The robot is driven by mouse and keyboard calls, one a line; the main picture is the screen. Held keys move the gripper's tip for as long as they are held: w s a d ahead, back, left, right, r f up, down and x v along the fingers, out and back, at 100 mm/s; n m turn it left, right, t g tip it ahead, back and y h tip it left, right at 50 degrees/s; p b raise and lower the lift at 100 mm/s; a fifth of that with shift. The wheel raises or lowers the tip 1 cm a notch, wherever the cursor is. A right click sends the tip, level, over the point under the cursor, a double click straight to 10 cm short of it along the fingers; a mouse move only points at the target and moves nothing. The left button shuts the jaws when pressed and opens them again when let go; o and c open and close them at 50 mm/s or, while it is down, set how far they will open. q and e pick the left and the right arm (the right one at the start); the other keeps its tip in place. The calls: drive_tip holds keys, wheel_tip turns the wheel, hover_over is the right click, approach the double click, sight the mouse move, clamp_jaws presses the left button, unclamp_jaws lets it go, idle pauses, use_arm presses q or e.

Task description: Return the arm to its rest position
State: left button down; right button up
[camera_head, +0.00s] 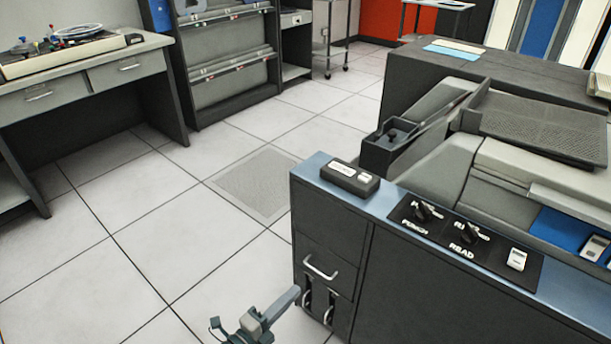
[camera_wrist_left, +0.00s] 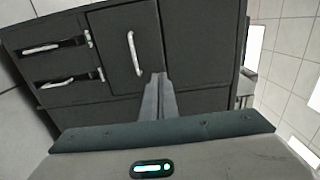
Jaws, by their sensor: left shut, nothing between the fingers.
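My left gripper (camera_head: 291,294) is low at the bottom of the head view, in front of the left end of the dark card machine cabinet (camera_head: 335,230). Its fingers are shut and empty. In the left wrist view the closed fingers (camera_wrist_left: 158,82) point at the cabinet front, with a pale handle (camera_wrist_left: 134,53) beyond them. I cannot tell the exact gap between the fingertips and the cabinet. Most of the left arm is outside the head view. My right gripper is in neither view.
The machine's blue-edged top carries a small switch box (camera_head: 350,178) and a PUNCH/READ panel (camera_head: 465,238). A desk (camera_head: 85,75) stands at the upper left. Tiled floor (camera_head: 140,215) lies open between them, with a grey grate (camera_head: 258,183).

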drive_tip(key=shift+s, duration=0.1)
